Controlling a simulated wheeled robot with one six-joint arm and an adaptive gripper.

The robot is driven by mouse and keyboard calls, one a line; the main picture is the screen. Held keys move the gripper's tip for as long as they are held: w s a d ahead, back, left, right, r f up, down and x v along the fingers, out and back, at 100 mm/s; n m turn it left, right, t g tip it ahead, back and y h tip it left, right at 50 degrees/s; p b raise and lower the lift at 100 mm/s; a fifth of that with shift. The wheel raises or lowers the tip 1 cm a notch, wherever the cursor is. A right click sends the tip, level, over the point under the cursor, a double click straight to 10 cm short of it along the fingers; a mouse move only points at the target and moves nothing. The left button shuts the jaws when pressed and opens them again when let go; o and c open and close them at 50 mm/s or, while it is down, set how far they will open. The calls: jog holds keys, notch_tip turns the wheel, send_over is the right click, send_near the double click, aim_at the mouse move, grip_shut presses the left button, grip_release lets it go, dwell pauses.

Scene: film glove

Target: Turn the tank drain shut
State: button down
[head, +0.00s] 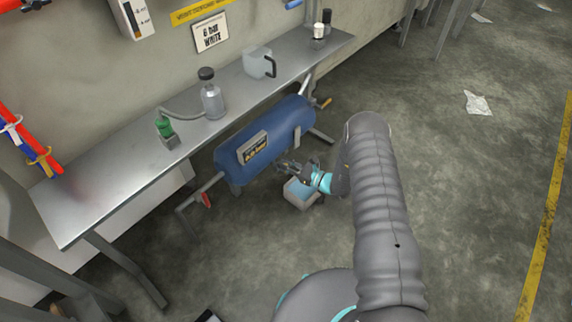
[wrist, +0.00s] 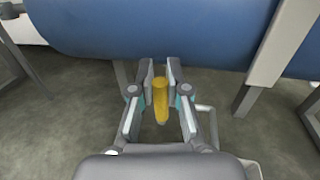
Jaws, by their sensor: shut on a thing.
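The blue tank (head: 285,126) lies on its side under the steel bench, with a label plate on its front. In the wrist view the tank (wrist: 150,30) fills the top. A yellow drain handle (wrist: 160,100) sits below the tank, between the two fingers, and points toward the camera. My gripper (wrist: 160,85) is shut on this handle, one finger on each side. In the head view my gripper (head: 287,167) is low at the tank's front underside. There the drain handle is too small and covered to make out.
A small box-like container with a blue inside (head: 301,194) stands on the floor just below my gripper. A red handle (head: 206,200) is on the pipe at the tank's left, and a yellow one (head: 323,103) at its right. The floor at right is mostly clear.

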aim_at(273, 167)
jog(key=n+b, duration=0.1)
jog(key=s+a+n+b, duration=0.1)
jog(key=n, duration=0.1)
jog(key=shift+s+f, duration=0.15)
jog(key=shift+f, duration=0.1)
jog(key=shift+s+a+f+n+h+b, duration=0.2)
jog(key=shift+s+n+h+b, duration=0.1)
jog(key=shift+n+b, duration=0.3)
jog(key=shift+s+a+f+n+h+b, duration=0.2)
jog(key=shift+n+h+b, duration=0.1)
jog(key=shift+n+b, duration=0.25)
jog(key=shift+s+a+f+n+t+h+b, duration=0.35)
jog(key=shift+f+n+b, duration=0.4)
jog(key=shift+n+b, duration=0.75)
jog(key=shift+s+a+f+n+t+h+b, duration=0.2)
jog(key=shift+s+f+n+h+b, duration=0.35)
jog(key=shift+n+b, duration=0.95)
jog(key=shift+s+a+f+n+t+h+b, duration=0.25)
jog(key=shift+f+n+b, duration=0.7)
jog(key=shift+n, duration=1.1)
jog(key=shift+w, duration=0.1)
jog(key=c, duration=1.1)
grip_release()
jog(key=shift+a, duration=0.1)
jog(key=shift+c, duration=0.2)
